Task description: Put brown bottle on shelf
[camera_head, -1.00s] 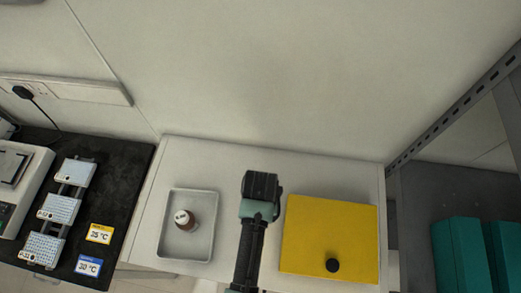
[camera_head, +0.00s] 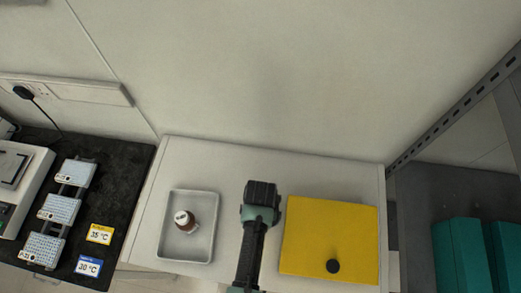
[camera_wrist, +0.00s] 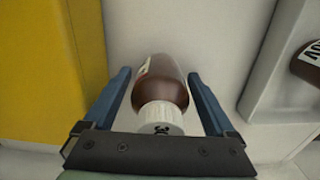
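A brown bottle with a white cap (camera_wrist: 160,95) is between the fingers of my gripper in the wrist view. My gripper (camera_wrist: 160,78) is open around it, with narrow gaps showing beside the bottle. In the head view my gripper (camera_head: 262,188) is over the white worktop between the tray and the yellow board, and it hides this bottle. A second brown bottle with a white cap (camera_head: 184,221) stands in the tray. Part of it also shows at the right of the wrist view (camera_wrist: 307,68). A grey metal rack (camera_head: 440,120) is at the right.
A pale tray (camera_head: 207,246) lies left of my gripper. A yellow board with a black knob (camera_head: 330,225) lies right of it. Teal boxes (camera_head: 462,255) are at the far right. A black bench (camera_head: 120,185) with well plates and temperature cards is at the left. The worktop's back strip is clear.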

